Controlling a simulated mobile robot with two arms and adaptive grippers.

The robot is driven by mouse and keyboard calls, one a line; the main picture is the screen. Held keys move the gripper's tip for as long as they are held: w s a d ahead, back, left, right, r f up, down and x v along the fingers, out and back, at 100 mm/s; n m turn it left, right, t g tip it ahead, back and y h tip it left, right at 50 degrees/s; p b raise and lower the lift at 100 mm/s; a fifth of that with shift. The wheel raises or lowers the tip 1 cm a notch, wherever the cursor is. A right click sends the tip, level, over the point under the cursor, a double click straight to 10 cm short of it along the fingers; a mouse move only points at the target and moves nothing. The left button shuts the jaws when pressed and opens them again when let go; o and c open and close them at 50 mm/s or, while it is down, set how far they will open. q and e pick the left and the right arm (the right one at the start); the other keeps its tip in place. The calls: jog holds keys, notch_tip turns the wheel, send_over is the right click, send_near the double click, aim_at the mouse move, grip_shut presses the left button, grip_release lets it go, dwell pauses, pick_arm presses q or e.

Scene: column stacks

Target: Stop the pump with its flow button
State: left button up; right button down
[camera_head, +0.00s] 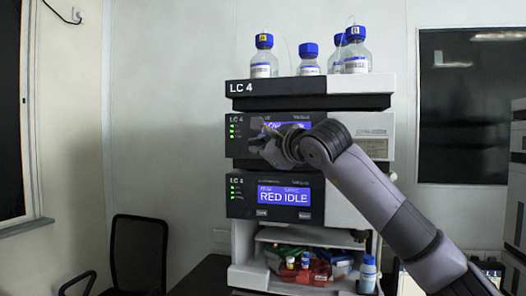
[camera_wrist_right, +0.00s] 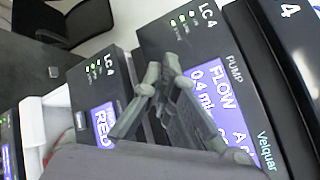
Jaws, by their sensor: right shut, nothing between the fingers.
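The pump (camera_head: 245,122) is the upper dark module of the LC 4 stack, with green lights at its left. Its blue display (camera_head: 297,125) is partly covered by my arm in the head view. In the right wrist view the pump display (camera_wrist_right: 209,88) reads FLOW and 0.4 ml, with PUMP printed beside it. My right gripper (camera_head: 264,137) is in front of the pump's face, just below and left of the display. It is shut and empty; its fingers (camera_wrist_right: 164,80) also show in the right wrist view. I cannot make out the flow button or any contact. My left gripper is not in view.
Below the pump, another module's display (camera_head: 285,196) reads RED IDLE, with two buttons under it. Several blue-capped bottles (camera_head: 309,60) stand on the top tray (camera_head: 278,87). A lower bay holds coloured items (camera_head: 320,270). A black chair (camera_head: 138,250) stands at left.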

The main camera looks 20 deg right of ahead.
dwell(0.3)
jog(key=shift+w+d, duration=0.25)
jog(key=shift+w, duration=0.1)
jog(key=shift+w+d+p, duration=0.25)
jog(key=shift+w+p, duration=0.1)
jog(key=shift+p, duration=0.05)
dwell(0.6)
dwell(0.4)
jog(key=shift+s+a+b, duration=0.5)
jog(key=shift+s+b, duration=0.2)
jog(key=shift+b, duration=0.05)
